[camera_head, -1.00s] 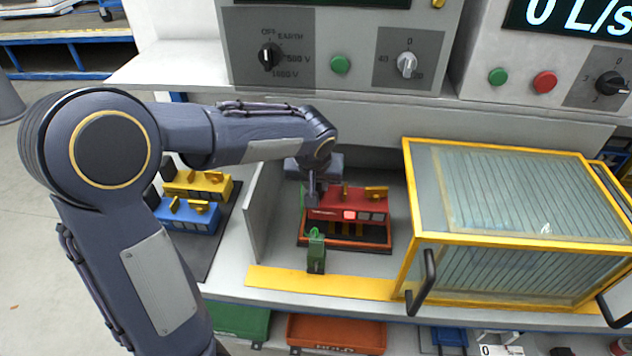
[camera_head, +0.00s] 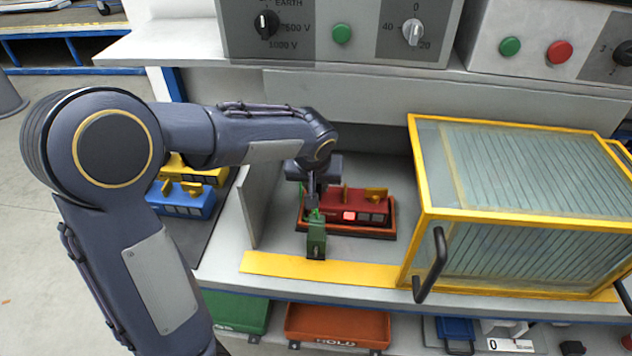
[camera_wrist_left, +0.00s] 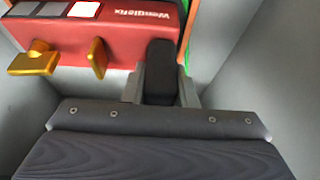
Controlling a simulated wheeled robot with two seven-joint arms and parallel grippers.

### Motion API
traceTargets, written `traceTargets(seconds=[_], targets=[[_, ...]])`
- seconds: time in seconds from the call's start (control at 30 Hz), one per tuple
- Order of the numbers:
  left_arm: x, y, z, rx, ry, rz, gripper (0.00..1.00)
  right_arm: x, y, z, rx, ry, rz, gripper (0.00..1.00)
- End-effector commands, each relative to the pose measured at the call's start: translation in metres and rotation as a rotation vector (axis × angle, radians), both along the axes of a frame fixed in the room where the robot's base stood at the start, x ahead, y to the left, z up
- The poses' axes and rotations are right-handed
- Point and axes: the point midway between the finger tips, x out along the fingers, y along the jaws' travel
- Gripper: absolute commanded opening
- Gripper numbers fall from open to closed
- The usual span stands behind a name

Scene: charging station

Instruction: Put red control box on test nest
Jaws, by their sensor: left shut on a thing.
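The red control box (camera_head: 343,200) has yellow knobs on top and one bright window among grey ones on its front. It is at the test nest (camera_head: 365,233), a tray with an orange-red rim, low inside it or just above; I cannot tell if it rests fully. My left gripper (camera_head: 314,196) is at the box's left end. In the left wrist view the gripper (camera_wrist_left: 163,88) is shut on a dark grip at the end of the red box (camera_wrist_left: 125,38). The green clamp (camera_head: 317,237) stands at the nest's front left. My right gripper is not in view.
A yellow-framed glass cover (camera_head: 520,190) with black handles stands right of the nest. A grey partition (camera_head: 252,205) is on the left. Blue (camera_head: 183,203) and yellow (camera_head: 200,172) boxes stand beyond it. Green (camera_head: 235,314) and orange (camera_head: 335,322) bins sit below.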

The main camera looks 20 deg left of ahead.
Motion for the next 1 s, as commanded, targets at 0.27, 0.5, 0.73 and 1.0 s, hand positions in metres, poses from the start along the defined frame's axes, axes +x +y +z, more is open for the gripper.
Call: traceTargets(seconds=[0.27,0.5,0.73,1.0], targets=[[0.000,0.000,0.001,0.000,-0.002,0.000,0.38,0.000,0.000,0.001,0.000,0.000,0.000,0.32],[0.000,0.000,0.001,-0.001,-0.001,0.000,0.51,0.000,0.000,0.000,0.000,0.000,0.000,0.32],[-0.003,-0.001,0.008,0.000,-0.002,0.000,0.51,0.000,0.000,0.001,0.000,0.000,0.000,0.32],[-0.019,-0.006,0.051,-0.003,-0.005,-0.001,0.51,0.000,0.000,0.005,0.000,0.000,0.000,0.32]])
